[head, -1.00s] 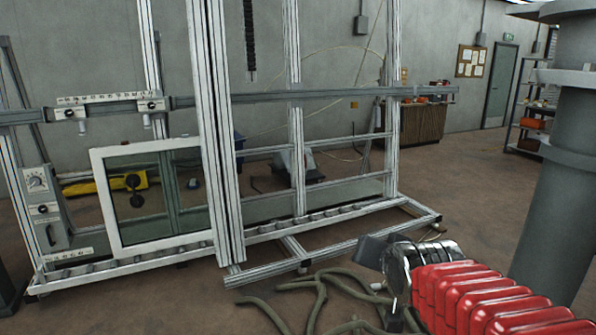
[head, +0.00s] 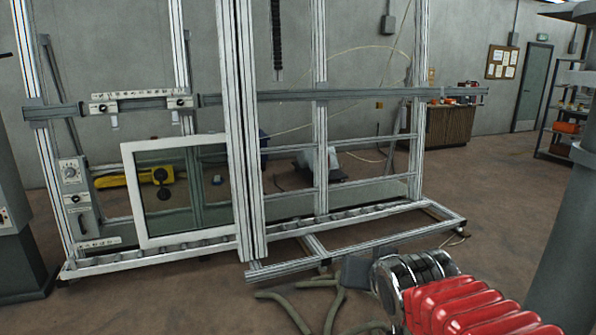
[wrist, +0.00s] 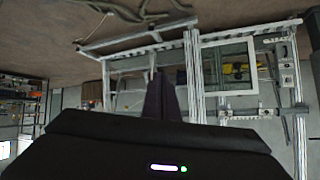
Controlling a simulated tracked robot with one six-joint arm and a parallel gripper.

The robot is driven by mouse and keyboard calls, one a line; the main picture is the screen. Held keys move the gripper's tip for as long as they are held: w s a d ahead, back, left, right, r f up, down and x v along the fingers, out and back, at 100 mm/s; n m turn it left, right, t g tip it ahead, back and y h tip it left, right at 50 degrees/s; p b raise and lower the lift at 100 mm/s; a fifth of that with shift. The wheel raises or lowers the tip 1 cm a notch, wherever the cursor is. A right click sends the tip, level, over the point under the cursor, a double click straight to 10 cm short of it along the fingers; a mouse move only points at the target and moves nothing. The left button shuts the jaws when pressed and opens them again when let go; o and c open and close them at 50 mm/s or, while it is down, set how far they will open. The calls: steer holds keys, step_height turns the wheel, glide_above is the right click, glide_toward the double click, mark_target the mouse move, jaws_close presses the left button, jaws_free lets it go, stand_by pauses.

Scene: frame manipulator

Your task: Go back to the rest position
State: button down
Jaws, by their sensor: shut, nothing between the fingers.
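My arm, with its red ribbed sleeve and chrome wrist, enters the head view from the lower right. My gripper (head: 355,272) is a dark shape at its end, above the brown floor in front of the metal frame. In the wrist view, where the scene is upside down, its dark fingers (wrist: 161,98) are together with nothing between them. The aluminium frame (head: 245,150) stands beyond the gripper, apart from it. A white-framed window pane (head: 130,190) stands upright on the frame's lower roller rail; it also shows in the wrist view (wrist: 229,92).
Greenish hoses (head: 290,310) lie on the floor below and left of my gripper. A grey pillar (head: 570,250) stands close on the right. A grey machine (head: 15,230) is at the left edge. Open floor (head: 500,200) lies between the frame and the right pillar.

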steer(key=s+d+f+g, duration=0.1)
steer(key=s+f, duration=0.3)
steer(key=s, duration=0.6)
steer(key=s+d+f+n+g, duration=0.1)
steer(key=s+f+g, duration=0.3)
steer(key=s, duration=0.5)
steer(key=shift+s+d+n, duration=0.3)
steer(key=shift+s+d, duration=0.05)
steer(key=shift+d, duration=0.05)
steer(key=c, duration=2.5)
jaws_free()
steer(key=o, duration=0.7)
steer(key=shift+o, duration=0.2)
